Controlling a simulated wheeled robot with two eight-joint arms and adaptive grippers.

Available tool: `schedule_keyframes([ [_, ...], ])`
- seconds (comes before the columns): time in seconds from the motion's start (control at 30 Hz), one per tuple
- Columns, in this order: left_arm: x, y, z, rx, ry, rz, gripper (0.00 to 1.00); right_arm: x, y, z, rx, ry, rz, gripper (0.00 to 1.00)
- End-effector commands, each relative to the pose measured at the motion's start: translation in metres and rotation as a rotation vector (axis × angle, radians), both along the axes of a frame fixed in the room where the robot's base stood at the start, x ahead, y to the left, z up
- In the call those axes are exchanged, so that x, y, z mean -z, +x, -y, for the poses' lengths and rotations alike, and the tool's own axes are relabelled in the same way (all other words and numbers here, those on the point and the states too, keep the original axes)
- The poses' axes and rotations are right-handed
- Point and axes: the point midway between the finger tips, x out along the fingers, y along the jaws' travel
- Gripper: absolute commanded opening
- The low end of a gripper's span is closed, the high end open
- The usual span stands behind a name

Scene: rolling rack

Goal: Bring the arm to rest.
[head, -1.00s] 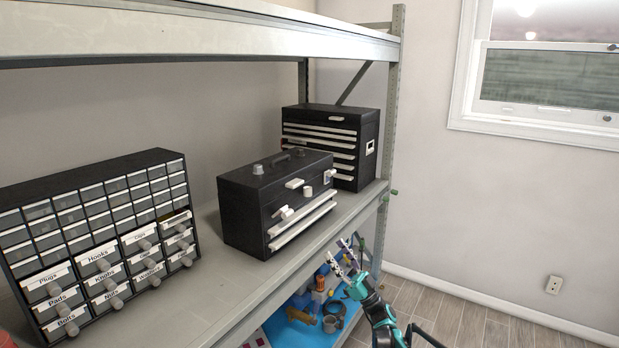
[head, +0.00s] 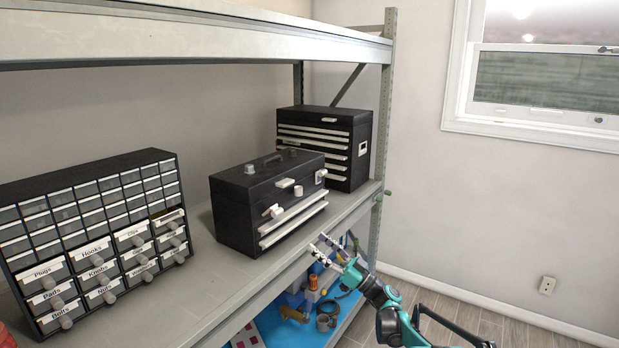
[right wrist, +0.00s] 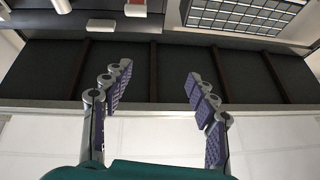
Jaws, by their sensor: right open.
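My right gripper (head: 327,247) is open and empty in the head view, just in front of the metal shelf's front edge and below the black toolbox. My teal right arm reaches it from the lower right. In the right wrist view the two fingers of the right gripper (right wrist: 155,95) stand wide apart with nothing between them. My left gripper is not in view.
A black toolbox (head: 235,205) and a black drawer chest (head: 350,135) stand on the metal shelf (head: 195,290). A labelled drawer organizer (head: 85,215) stands at left. Several items lie on the blue lower shelf (head: 348,305). Open floor (head: 445,318) lies at right.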

Motion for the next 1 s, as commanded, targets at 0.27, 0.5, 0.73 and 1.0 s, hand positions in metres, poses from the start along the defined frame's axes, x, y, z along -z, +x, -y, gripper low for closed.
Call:
schedule_keyframes([
  [0.27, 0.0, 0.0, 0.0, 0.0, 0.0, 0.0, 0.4, -0.03, -0.052, -0.038, -0.069, -0.233, -0.281, 0.59],
  [0.5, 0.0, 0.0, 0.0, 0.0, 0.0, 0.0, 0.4, -0.025, -0.137, -0.042, -0.027, -0.465, -0.601, 0.59],
  [0.73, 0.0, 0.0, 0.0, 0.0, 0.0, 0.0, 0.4, 0.004, -0.237, -0.013, 0.126, -0.648, -0.878, 0.59],
  [1.0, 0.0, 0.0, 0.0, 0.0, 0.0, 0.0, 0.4, 0.058, -0.357, 0.053, 0.425, -0.795, -1.123, 0.59],
])
